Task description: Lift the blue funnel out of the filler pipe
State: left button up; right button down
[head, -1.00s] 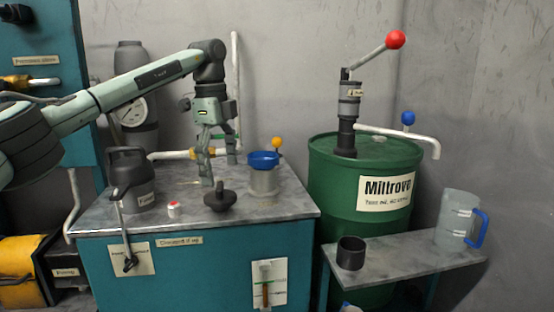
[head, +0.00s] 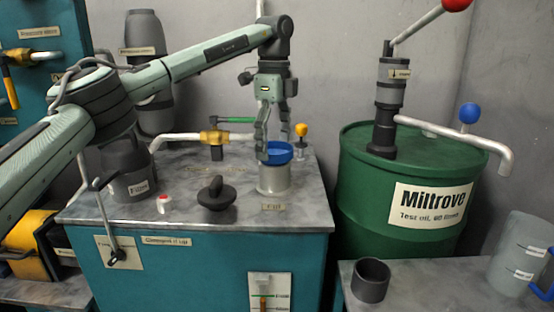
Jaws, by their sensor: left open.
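The blue funnel (head: 280,153) sits in the top of the grey filler pipe (head: 274,179), which stands on the grey top of the teal cabinet. My left gripper (head: 274,150) points down at the funnel with its fingers apart. One finger is at the funnel's left side in the picture; the other is at its back, partly hidden. I cannot tell whether the fingers touch the rim. My right gripper is not in view.
A black cap (head: 217,192) lies on the cabinet top (head: 190,219) left of the pipe. A dark can (head: 127,170) stands farther left. A brass valve with a green handle (head: 214,138) and a yellow knob (head: 301,130) are behind. A green drum (head: 405,208) stands right.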

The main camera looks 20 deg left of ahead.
aim_at(275, 163)
pick_arm(q)
notch_tip(275, 163, down, 5)
jog(key=shift+s+f+p, duration=0.1)
jog(key=shift+p, duration=0.2)
jog(key=shift+d, duration=0.1)
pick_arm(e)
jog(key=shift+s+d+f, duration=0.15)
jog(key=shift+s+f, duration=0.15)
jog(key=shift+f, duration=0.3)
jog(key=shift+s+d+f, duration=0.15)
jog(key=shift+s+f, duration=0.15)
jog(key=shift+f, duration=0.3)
pick_arm(q)
jog(key=shift+c, duration=0.6)
jog(key=c, duration=1.1)
jog(key=shift+r, duration=0.25)
